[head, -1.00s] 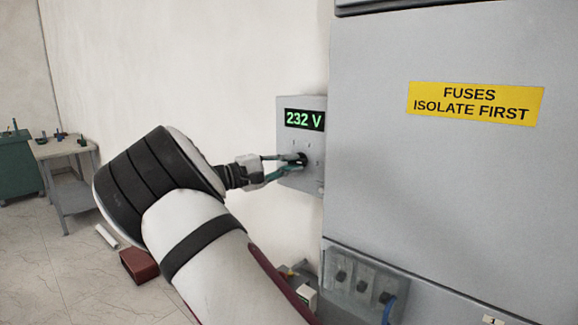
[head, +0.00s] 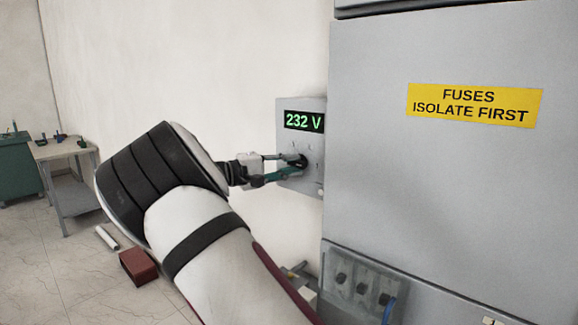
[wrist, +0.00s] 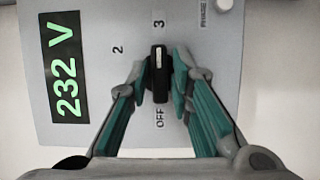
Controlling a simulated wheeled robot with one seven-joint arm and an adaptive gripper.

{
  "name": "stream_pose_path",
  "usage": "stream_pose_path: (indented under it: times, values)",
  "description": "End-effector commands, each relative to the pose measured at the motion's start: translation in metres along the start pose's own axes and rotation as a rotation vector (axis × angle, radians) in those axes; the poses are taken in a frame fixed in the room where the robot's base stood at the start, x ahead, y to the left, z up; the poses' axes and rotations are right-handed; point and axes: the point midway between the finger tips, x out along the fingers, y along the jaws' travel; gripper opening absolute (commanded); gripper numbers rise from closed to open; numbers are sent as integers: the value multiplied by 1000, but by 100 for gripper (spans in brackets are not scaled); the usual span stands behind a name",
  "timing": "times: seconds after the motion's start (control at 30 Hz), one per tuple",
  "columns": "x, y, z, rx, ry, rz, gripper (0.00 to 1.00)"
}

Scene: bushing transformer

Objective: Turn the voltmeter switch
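The voltmeter box (head: 283,138) is a grey panel on the wall, left of the big cabinet, with a green display (head: 304,121) reading 232 V. Its switch (wrist: 159,72) is a black knob with a white line, shown in the wrist view. The white line lies towards the 3 mark (wrist: 159,23), with OFF (wrist: 159,117) at the opposite end. My gripper (wrist: 163,78) has one teal fingertip on each side of the knob, and they appear to touch it. In the head view my gripper (head: 294,162) reaches the panel from the left and covers part of the switch.
The large grey cabinet (head: 430,190) with a yellow FUSES ISOLATE FIRST sign (head: 475,104) stands close on the right. A row of fuse holders (head: 360,285) is low on it. A small table (head: 65,152) and a red-brown block (head: 138,267) are far left.

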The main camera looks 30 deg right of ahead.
Motion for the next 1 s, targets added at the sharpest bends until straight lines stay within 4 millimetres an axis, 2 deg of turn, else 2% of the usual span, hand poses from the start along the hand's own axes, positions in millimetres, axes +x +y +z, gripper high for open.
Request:
stream_pose_path:
  times: [0.3, 0.47, 0.8, 1.0]
  values:
    - [0, 0, -1, -1, 2, 0, 32]
    - [-11, 0, -2, -1, 6, 0, 32]
    - [-76, 0, -1, 0, 5, 0, 32]
    - [-107, 0, -1, -1, 2, 1, 32]
